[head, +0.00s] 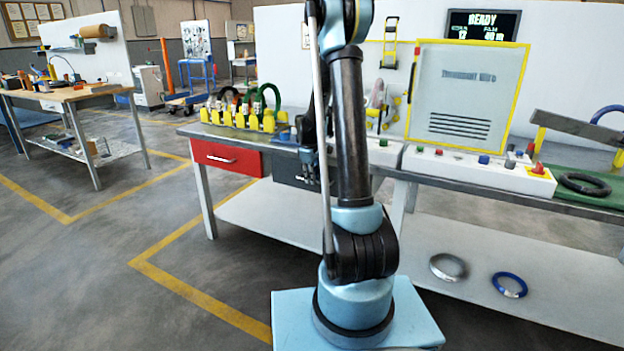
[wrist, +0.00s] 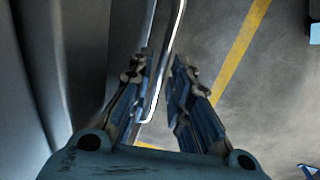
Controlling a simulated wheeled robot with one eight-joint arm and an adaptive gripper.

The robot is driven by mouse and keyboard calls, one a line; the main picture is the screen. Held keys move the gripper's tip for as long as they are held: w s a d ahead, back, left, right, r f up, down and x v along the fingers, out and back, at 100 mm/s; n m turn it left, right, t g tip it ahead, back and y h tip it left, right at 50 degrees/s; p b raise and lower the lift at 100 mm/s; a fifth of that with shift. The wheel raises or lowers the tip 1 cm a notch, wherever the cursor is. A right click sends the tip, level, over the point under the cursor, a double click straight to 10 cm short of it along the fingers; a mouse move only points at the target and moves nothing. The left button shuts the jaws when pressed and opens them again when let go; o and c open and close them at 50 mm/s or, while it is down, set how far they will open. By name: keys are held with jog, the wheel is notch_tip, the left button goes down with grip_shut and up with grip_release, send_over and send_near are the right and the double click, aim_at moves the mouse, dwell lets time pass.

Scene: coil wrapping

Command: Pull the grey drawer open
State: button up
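The grey drawer (head: 290,173) sits under the bench top, right of the red drawer, and my arm hides part of its front. In the head view it looks closed. In the wrist view its dark grey front (wrist: 85,50) fills the left side, and its bright metal handle (wrist: 165,50) runs down between my fingers. My gripper (wrist: 161,68) is open, with one finger on each side of the handle. The left finger is close to the bar; contact is unclear. In the head view my gripper (head: 311,178) is small and dark before the drawer.
The red drawer (head: 226,158) is shut on the left. The bench top holds a yellow rack (head: 240,118), a control panel (head: 480,168) and a yellow-framed guard (head: 466,95). Two rings lie on the lower shelf (head: 560,290). The floor in front is clear, with yellow lines.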

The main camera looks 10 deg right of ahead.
jog(key=shift+c, duration=0.3)
grip_shut()
